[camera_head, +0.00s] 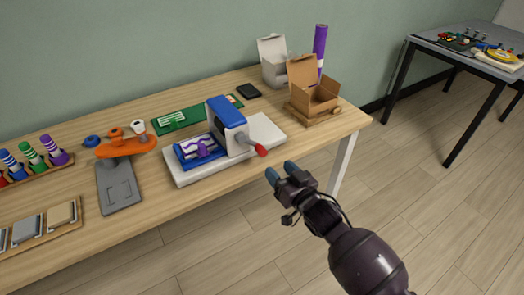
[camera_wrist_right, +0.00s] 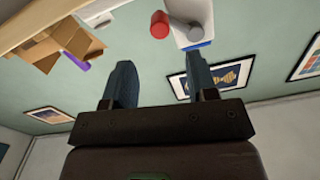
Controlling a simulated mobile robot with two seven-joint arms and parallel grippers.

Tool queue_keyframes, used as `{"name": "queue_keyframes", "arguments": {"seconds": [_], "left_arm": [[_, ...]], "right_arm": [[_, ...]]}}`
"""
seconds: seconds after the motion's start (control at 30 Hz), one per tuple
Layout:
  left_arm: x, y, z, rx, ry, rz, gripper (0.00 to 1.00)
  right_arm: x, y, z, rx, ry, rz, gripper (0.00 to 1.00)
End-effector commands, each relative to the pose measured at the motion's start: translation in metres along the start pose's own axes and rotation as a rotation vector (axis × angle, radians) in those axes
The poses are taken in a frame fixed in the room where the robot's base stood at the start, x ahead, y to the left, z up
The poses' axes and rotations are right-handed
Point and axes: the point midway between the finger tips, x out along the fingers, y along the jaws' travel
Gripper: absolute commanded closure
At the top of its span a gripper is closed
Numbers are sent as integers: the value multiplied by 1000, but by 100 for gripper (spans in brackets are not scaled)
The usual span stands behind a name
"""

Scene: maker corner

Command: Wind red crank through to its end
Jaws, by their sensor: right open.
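A blue and white press machine (camera_head: 228,126) stands on a white base (camera_head: 263,131) on the wooden table. Its crank has a red handle (camera_head: 261,150) that points toward the front right of the machine. The red handle also shows at the top of the right wrist view (camera_wrist_right: 160,25). A blue tray with a purple piece (camera_head: 202,149) sits at the machine's left. My right gripper (camera_head: 281,173) is open and empty, in front of the table edge, just below and right of the red handle and apart from it. My left gripper is not in view.
An open cardboard box (camera_head: 314,96), a white box (camera_head: 273,62) and a purple roll (camera_head: 320,45) stand at the table's right end. Floor before the table is clear.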

Motion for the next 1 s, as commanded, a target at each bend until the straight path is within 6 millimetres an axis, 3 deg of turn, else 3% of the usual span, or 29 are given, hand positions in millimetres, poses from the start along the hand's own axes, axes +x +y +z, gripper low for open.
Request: {"name": "queue_keyframes", "arguments": {"seconds": [0.27, 0.5, 0.7, 1.0], "left_arm": [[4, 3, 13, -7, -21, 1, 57], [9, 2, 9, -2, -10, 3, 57], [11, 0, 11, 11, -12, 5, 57], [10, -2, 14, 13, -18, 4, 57]], "right_arm": [[44, 0, 4, 3, -3, 0, 47], [76, 0, 3, 1, -4, 1, 47], [90, 0, 2, 1, -2, 1, 47], [93, 0, 0, 0, -1, 1, 47]]}}
